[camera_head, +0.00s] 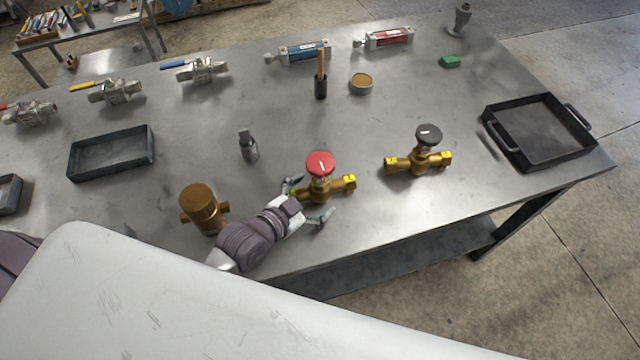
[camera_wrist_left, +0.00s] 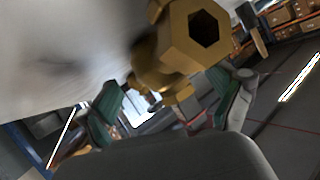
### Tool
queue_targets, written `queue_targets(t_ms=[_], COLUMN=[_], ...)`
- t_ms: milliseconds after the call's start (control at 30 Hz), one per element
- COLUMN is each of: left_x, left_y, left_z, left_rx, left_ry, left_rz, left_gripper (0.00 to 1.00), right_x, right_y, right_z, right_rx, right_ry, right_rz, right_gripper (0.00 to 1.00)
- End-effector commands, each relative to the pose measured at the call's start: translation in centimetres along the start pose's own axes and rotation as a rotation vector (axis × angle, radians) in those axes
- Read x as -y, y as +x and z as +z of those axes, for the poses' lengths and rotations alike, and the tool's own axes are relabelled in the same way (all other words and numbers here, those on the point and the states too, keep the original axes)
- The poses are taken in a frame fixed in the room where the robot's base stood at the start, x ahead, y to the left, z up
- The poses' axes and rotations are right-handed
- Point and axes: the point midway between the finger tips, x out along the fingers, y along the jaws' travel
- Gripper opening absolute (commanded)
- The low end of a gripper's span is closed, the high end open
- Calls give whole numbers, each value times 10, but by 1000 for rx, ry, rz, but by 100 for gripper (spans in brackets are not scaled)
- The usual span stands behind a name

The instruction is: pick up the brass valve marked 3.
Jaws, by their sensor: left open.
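A brass valve with a red handwheel (camera_head: 320,164) stands near the table's front edge. A second brass valve with a black handwheel (camera_head: 428,135) stands to its right. Both wheels carry small white marks that I cannot read, so I cannot tell which is marked 3. My left gripper (camera_head: 309,202) is open at the front left of the red-wheeled valve, one finger on each side of its near end. In the left wrist view, the brass hex end (camera_wrist_left: 197,32) is close above the open fingers (camera_wrist_left: 172,104). Contact is unclear. My right gripper is not in view.
A black tray (camera_head: 538,130) lies at right and a grey tray (camera_head: 110,153) at left. Steel valves and cylinders line the back.

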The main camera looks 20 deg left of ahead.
Motion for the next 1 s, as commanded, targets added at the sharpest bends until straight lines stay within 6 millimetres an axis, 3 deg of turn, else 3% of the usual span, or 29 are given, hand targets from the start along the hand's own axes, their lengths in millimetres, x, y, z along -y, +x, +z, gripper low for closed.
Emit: queue_targets(t_ms=[133, 367, 933, 1000], left_x=[1, 0, 0, 1], left_y=[15, 17, 17, 17], left_z=[-1, 0, 1, -2], left_rx=[-1, 0, 0, -7], left_ry=[0, 0, 1, 1], left_rz=[-2, -1, -1, -4], left_gripper=[93, 93, 1, 0], right_x=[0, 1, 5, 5], right_y=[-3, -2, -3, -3], right_z=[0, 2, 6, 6], right_rx=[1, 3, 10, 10], right_ry=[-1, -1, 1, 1], right_rz=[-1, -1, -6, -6], right_gripper=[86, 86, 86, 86])
